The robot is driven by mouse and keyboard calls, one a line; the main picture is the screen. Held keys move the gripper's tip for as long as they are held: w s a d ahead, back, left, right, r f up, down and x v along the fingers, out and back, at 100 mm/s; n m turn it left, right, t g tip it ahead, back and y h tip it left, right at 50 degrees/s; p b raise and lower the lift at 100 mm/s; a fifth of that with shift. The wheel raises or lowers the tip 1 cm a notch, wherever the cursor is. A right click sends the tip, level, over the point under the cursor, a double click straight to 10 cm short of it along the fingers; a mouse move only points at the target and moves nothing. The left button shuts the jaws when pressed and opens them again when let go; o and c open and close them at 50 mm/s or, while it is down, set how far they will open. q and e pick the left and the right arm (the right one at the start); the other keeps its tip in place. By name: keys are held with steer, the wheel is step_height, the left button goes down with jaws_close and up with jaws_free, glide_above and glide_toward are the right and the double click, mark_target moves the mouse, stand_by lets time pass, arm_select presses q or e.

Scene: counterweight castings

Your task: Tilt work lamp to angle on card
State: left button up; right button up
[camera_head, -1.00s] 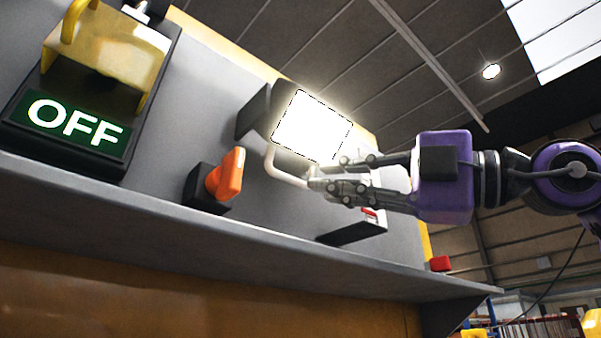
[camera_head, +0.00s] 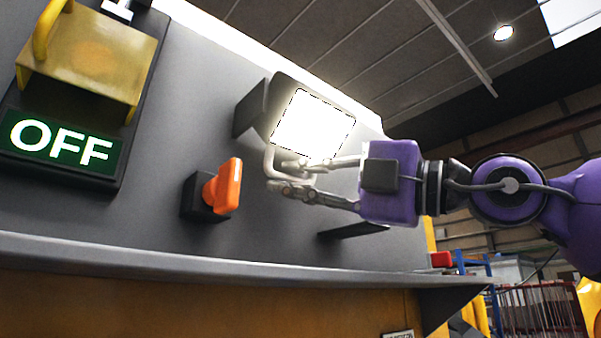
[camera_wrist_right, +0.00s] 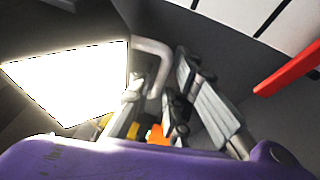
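The work lamp (camera_head: 316,124) is lit, with a bright square face in a dark housing, and sits tilted on the grey panel. Its pale bent tube handle (camera_head: 268,160) runs below the face. My right gripper (camera_head: 280,177) is at this handle. Its fingers are apart, with the tube between them; the right wrist view also shows the tube (camera_wrist_right: 158,62) between the spread fingers (camera_wrist_right: 160,95). Contact is unclear. A white card (camera_wrist_right: 265,18) with black lines and a red bar (camera_wrist_right: 288,68) show at the wrist view's upper right. My left gripper is out of view.
An orange knob (camera_head: 224,187) on a black base stands left of the handle. A yellow guard (camera_head: 95,60) and a green OFF sign (camera_head: 62,146) are farther left. A grey ledge (camera_head: 200,258) runs below. A thin dark plate (camera_head: 352,231) juts out under my right gripper.

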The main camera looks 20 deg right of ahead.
steer(key=shift+c, duration=0.2)
jaws_close()
